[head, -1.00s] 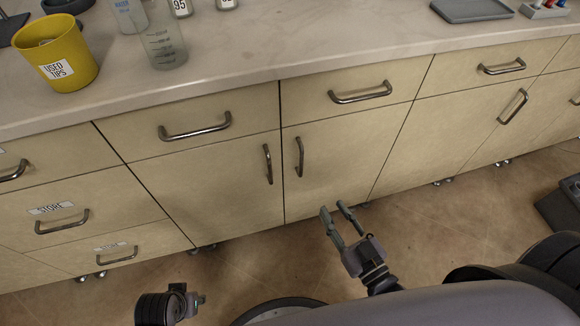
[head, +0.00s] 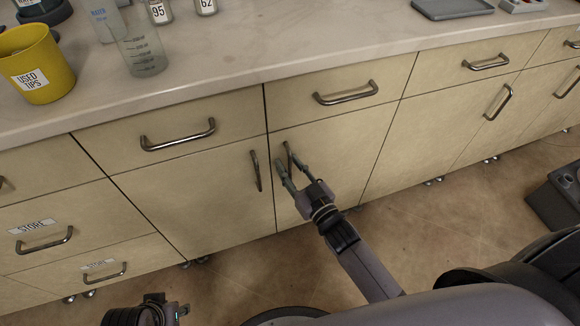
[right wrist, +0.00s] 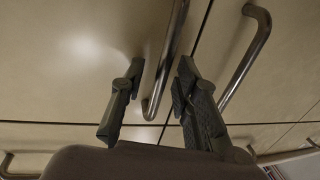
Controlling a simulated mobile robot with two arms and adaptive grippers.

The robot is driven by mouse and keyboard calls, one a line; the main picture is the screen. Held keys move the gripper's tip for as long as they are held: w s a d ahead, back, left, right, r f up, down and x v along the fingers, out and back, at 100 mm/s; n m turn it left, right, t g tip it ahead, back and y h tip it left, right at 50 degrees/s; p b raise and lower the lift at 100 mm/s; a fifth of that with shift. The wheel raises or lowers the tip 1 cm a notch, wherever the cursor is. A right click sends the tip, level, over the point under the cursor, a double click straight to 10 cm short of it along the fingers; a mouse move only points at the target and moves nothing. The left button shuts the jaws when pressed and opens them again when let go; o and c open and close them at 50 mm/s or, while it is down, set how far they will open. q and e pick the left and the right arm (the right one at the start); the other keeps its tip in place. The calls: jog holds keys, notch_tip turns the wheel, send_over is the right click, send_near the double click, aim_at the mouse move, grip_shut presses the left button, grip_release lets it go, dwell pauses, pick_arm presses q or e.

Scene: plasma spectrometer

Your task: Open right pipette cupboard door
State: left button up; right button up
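The right pipette cupboard door (head: 335,165) is closed in the head view, a plain beige panel below a drawer. Its upright metal handle (head: 287,152) is near the door's left edge, by the gap to the neighbouring door. My right gripper (head: 283,167) is open at this handle. In the right wrist view the handle (right wrist: 165,60) shows between the two spread fingers (right wrist: 152,92); I cannot tell whether either finger touches it. Only a dark piece of my left arm shows at the bottom left of the head view; no left fingers are visible.
The left door's handle (head: 255,171) is close beside, across the gap, and shows in the right wrist view (right wrist: 248,62). Drawer handles (head: 345,93) stick out above. The worktop (head: 280,40) holds a yellow tips bin (head: 35,65) and a beaker (head: 142,50).

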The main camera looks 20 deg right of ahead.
jog(key=shift+w, duration=0.15)
jog(key=shift+c, duration=0.3)
grip_shut()
dwell(0.6)
